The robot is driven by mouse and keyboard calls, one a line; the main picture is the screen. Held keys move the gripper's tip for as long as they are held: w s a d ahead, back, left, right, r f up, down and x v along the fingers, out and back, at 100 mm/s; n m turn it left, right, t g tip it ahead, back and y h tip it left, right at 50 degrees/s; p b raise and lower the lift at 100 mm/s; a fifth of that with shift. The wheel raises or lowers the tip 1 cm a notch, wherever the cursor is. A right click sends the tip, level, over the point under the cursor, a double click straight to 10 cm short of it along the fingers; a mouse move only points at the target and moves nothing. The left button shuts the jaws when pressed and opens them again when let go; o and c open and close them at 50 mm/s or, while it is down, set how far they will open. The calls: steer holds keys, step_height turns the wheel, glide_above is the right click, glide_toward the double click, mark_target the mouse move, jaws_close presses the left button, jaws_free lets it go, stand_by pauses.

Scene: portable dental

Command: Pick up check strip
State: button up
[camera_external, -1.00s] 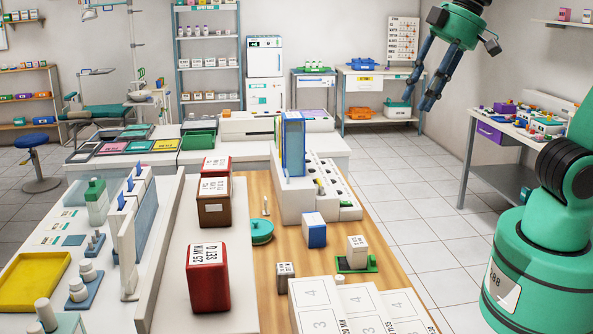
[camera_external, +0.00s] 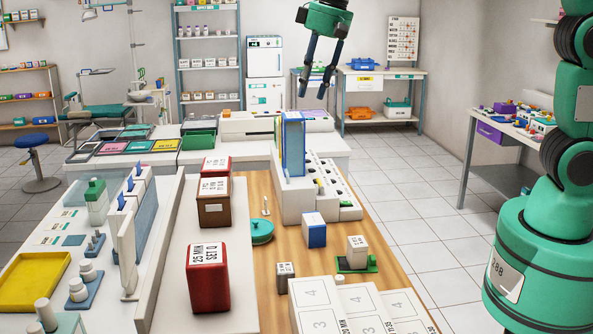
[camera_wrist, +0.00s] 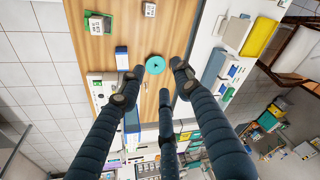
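I cannot tell for certain which thing is the check strip. A small, thin cream piece (camera_external: 266,206) stands on the wooden counter (camera_external: 262,290) just behind a round teal dish (camera_external: 261,231). In the wrist view the dish (camera_wrist: 155,65) lies between the spread fingers, with a small pale piece (camera_wrist: 147,85) just below it. My gripper (camera_external: 316,90) is open and empty, high above the far part of the counter, its dark fingers pointing down. It touches nothing.
A tall blue-and-white holder (camera_external: 293,145) rises from the counter beneath my gripper. A blue-and-white box (camera_external: 314,230), a green tray (camera_external: 371,264) with a pale block, and a dark small block (camera_external: 285,277) stand nearer.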

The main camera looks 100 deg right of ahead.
steer(key=w+d+f+m+p, duration=0.1)
steer(key=w+d+f, duration=0.2)
steer(key=d, duration=0.2)
steer(key=w+d+f+m, duration=0.1)
steer(key=w+d+f, duration=0.15)
steer(key=d, duration=0.25)
steer(key=m+g+y+p, duration=0.1)
steer(key=m+g+p, duration=0.25)
steer(key=m, duration=0.35)
glide_above(266, 206)
steer(key=d, duration=0.2)
step_height(266, 206, down, 28)
steer(key=shift+s+a+r+t+p, duration=0.1)
steer(key=shift+s+a+t+p, duration=0.05)
steer(key=shift+s+t+p, duration=0.25)
step_height(266, 206, down, 9)
steer(key=shift+r, duration=0.2)
steer(key=shift+w+f, duration=0.1)
steer(key=shift+w+f+p, duration=0.1)
steer(key=shift+f+p, duration=0.3)
steer(key=shift+f, duration=2.1)
